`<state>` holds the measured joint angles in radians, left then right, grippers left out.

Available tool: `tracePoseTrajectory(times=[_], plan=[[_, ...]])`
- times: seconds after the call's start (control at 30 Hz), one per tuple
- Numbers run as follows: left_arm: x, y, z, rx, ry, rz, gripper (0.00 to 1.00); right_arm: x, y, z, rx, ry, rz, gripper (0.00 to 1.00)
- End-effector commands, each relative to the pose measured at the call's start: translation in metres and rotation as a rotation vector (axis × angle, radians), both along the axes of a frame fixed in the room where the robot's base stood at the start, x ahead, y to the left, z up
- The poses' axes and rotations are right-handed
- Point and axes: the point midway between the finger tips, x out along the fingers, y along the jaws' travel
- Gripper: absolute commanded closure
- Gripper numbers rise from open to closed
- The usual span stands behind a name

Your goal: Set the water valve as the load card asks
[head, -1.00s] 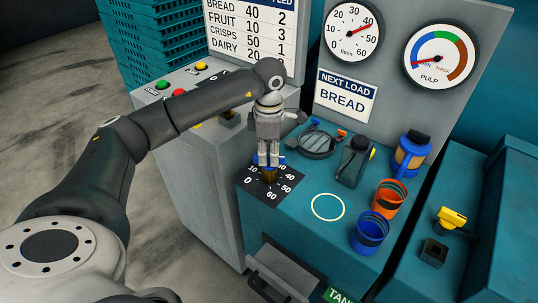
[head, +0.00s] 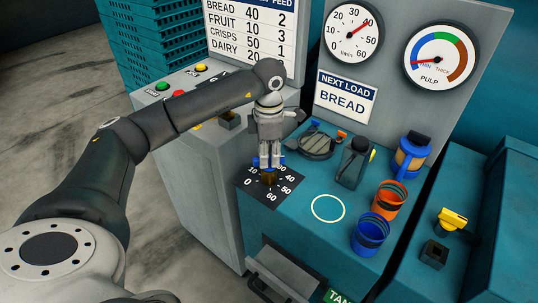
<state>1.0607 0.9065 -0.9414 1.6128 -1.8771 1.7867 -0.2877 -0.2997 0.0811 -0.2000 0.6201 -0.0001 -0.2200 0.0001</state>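The NEXT LOAD card (head: 344,99) reads BREAD. The load chart (head: 248,30) lists BREAD 40 and 2. My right gripper is not in view.
A white ring (head: 328,208) marks bare bench.

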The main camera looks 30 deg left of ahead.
Motion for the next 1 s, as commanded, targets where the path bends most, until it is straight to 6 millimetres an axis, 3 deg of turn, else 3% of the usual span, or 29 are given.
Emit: tracePoseTrajectory(times=[0.1,0.47,0.57,1.0], plan=[[0.0,0.0,0.0,-0.001,0.001,0.0,0.63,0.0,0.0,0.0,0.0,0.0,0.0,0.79],[0.0,-0.001,0.004,-0.002,0.001,-0.001,0.63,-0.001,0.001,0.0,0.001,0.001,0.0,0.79],[0.0,-0.001,0.016,-0.002,-0.001,-0.002,0.63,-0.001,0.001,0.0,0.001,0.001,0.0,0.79],[0.0,0.0,0.104,-0.002,-0.001,-0.001,0.63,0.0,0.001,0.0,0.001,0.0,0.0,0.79]])
